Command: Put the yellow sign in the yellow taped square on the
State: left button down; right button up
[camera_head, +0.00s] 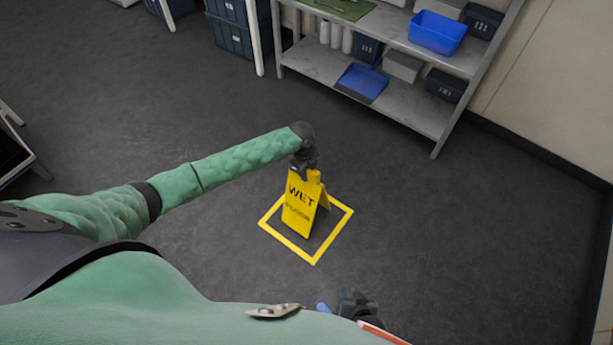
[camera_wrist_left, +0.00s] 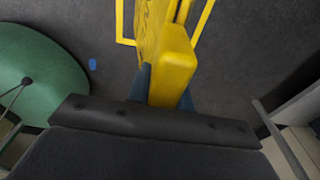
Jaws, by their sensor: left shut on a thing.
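The yellow wet-floor sign (camera_head: 300,205) stands upright, its two panels spread, over the yellow taped square (camera_head: 314,263) on the dark floor in the head view. My left gripper (camera_head: 304,166) is shut on the top of the sign. In the left wrist view the sign's top (camera_wrist_left: 174,62) sits between the fingers, and part of the taped square (camera_wrist_left: 119,22) shows beyond it. I cannot tell whether the sign's feet touch the floor. A dark gripper-like part, my right gripper (camera_head: 352,305), shows at the bottom of the head view; its fingers are unclear.
A metal shelf (camera_head: 410,108) with a blue bin (camera_head: 437,32), a blue tray (camera_head: 362,83) and several boxes stands at the back. Dark blue crates (camera_head: 230,35) stand at the upper left. The floor around the square is clear.

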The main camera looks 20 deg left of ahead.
aim_at(306, 194)
pick_arm(q)
notch_tip(306, 194, down, 2)
jog(key=shift+f, duration=0.25)
jog(key=c, duration=1.3)
grip_release()
jog(key=shift+f, duration=0.1)
jog(key=shift+o, duration=0.2)
pick_arm(e)
jog(key=shift+w+r, duration=0.1)
jog(key=shift+w, duration=0.45)
